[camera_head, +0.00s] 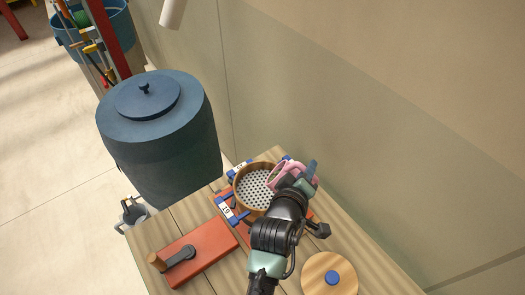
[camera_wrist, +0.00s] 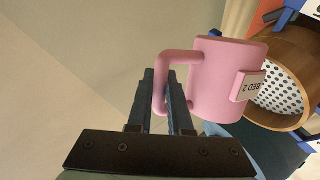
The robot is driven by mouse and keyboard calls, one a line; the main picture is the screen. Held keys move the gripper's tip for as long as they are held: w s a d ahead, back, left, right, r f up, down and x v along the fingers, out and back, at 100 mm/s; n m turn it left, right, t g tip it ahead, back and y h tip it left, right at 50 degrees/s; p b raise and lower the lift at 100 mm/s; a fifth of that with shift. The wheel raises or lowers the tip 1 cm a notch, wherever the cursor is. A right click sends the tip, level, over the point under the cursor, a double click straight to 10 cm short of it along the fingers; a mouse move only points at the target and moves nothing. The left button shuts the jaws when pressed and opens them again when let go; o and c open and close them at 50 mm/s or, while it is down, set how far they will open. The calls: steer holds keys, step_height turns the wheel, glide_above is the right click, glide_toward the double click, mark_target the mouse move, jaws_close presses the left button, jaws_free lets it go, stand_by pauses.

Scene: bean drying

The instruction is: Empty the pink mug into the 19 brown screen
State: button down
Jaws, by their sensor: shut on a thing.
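The pink mug (camera_head: 284,171) is held over the right edge of the brown screen, and it looks tilted. In the wrist view the mug (camera_wrist: 222,80) shows a "BED 2" tag that reads upside down. My gripper (camera_wrist: 163,85) is shut on the mug's handle; in the head view my gripper (camera_head: 306,181) is at the screen's right. The brown screen (camera_head: 239,188) is a round wooden ring with a perforated white bottom, next to a "19" label (camera_head: 227,209). The screen (camera_wrist: 300,55) also shows at the right of the wrist view. No beans are visible; the mug's inside is hidden.
A red board (camera_head: 205,259) with a dark lever lies at the table's front left. A round wooden lid (camera_head: 318,280) with a blue knob lies at front right. A large blue lidded barrel (camera_head: 160,140) stands left of the table. A wall rises behind it.

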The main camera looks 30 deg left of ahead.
steer(key=shift+a+f+n+h+b, duration=0.1)
steer(key=shift+a+n+h+b, duration=0.5)
steer(key=shift+a, duration=0.5)
steer(key=shift+s+a+r+n+h, duration=0.1)
steer(key=shift+a+r+n+h, duration=0.2)
steer(key=shift+a+n, duration=0.25)
steer(key=shift+s+a+r+n+h, duration=0.1)
steer(key=shift+a+r+n+h, duration=0.1)
steer(key=shift+a+r+n, duration=0.35)
steer(key=shift+a+f, duration=0.1)
steer(key=shift+f, duration=0.1)
steer(key=shift+a, duration=0.1)
steer(key=shift+s+a+r+n+t+h, duration=0.1)
steer(key=shift+a+r+n+t+h, duration=0.2)
steer(key=shift+a, duration=0.35)
steer(key=shift+a+r+n+t+h, duration=0.1)
steer(key=shift+a+n+h, duration=0.25)
steer(key=shift+a, duration=0.25)
